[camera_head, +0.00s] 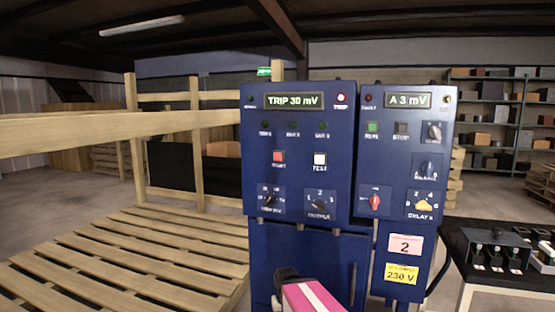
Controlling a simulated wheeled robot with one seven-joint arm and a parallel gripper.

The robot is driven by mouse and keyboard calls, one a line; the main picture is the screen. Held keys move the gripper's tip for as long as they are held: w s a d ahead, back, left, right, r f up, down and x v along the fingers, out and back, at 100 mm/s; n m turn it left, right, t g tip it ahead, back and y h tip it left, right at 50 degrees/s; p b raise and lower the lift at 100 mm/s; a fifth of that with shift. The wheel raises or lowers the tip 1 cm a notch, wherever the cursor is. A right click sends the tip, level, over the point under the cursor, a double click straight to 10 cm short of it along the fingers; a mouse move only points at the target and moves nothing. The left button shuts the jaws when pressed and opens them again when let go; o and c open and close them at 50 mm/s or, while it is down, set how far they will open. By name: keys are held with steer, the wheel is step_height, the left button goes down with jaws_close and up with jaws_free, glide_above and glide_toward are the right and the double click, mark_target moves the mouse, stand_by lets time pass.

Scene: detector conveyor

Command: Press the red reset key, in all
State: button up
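The red reset key (279,156) is a small square button on the left blue cabinet (345,150). It sits left of a white key labelled TEST (320,159). My gripper (288,274) shows at the bottom centre as a dark end on a pink and white body. It is below the panel in the picture and does not cover the key. I cannot make out its fingers.
The right cabinet (447,140) reads "A 3 mV" and has a green key (372,127), a dark STOP key (401,128) and several knobs. A wooden rail (100,134) and slatted platform (130,250) are on the left. A dark table (455,238) stands at the right.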

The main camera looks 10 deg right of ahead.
jaws_close()
stand_by(1.4)
